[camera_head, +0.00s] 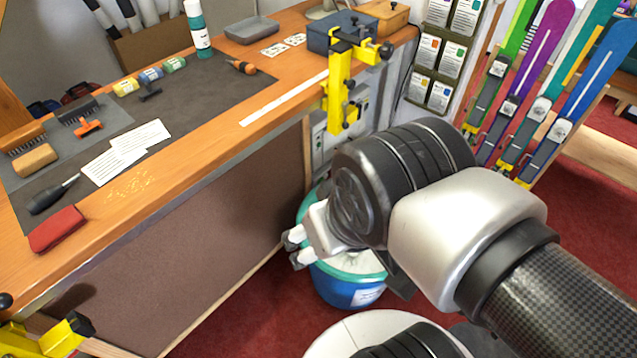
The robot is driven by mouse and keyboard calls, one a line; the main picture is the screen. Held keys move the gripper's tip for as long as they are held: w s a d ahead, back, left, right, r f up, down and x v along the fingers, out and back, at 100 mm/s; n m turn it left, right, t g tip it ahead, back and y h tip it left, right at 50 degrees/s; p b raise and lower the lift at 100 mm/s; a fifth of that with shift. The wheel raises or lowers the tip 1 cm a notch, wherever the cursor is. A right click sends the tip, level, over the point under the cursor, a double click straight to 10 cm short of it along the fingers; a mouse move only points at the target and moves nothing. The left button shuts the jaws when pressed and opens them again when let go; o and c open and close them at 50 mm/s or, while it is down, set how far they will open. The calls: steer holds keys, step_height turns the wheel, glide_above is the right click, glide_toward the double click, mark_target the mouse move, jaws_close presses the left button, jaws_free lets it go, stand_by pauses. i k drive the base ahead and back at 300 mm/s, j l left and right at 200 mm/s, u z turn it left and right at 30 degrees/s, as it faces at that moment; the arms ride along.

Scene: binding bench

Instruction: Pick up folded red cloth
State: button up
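The folded red cloth (56,229) lies flat at the front left edge of the wooden bench, partly on the dark mat. My gripper (294,246) hangs in front of the bench, well to the right of the cloth and apart from it. Its two light fingers with dark tips point left, and a gap shows between them. Nothing shows in the gripper. The arm hides part of the floor and of a bucket behind it.
A screwdriver (52,194) and white cards (126,152) lie close behind the cloth. A yellow clamp (341,85) sticks out from the bench edge at right. Another yellow clamp (48,338) is at lower left. A blue bucket (347,290) stands beneath my gripper.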

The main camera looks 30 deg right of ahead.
mark_target(58, 226)
steer(key=k+j, duration=0.9)
steer(key=k, duration=0.1)
